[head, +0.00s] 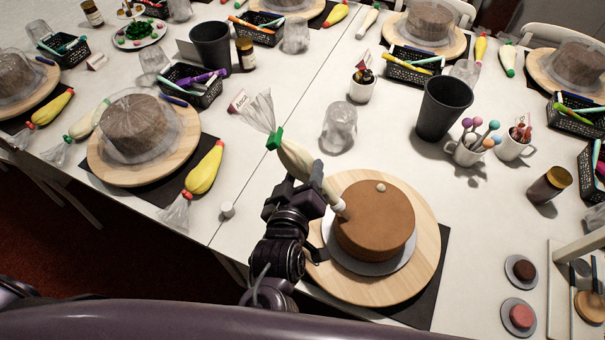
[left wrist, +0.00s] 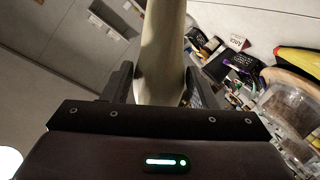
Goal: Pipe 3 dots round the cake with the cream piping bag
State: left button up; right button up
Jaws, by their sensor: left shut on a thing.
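The brown cake (head: 374,220) sits on a silver board on a round wooden turntable (head: 424,255) near the table's front edge. One pale cream dot (head: 381,187) shows on the far part of its top. My left gripper (head: 306,190) is shut on the cream piping bag (head: 294,158), left of the cake. I cannot tell if the nozzle touches. The bag also shows between the fingers in the left wrist view (left wrist: 161,60). My right gripper is not in view.
A clear upturned glass (head: 339,127) and a black cup (head: 442,108) stand behind the turntable. Mugs with coloured tools (head: 467,150) are at the right. A covered cake (head: 137,127) on another turntable is at the left. A small white cap (head: 227,209) lies left of my arm.

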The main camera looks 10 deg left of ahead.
aim_at(305, 161)
pick_arm(q)
jog(key=shift+r+p, duration=0.35)
jog(key=shift+p, duration=0.15)
dwell(0.9)
jog(key=o, duration=0.3)
jog(key=shift+o, duration=0.3)
jog(key=shift+r, duration=0.1)
jog(key=shift+r+p, duration=1.5)
jog(key=shift+p, duration=0.2)
jog(key=shift+f, duration=0.1)
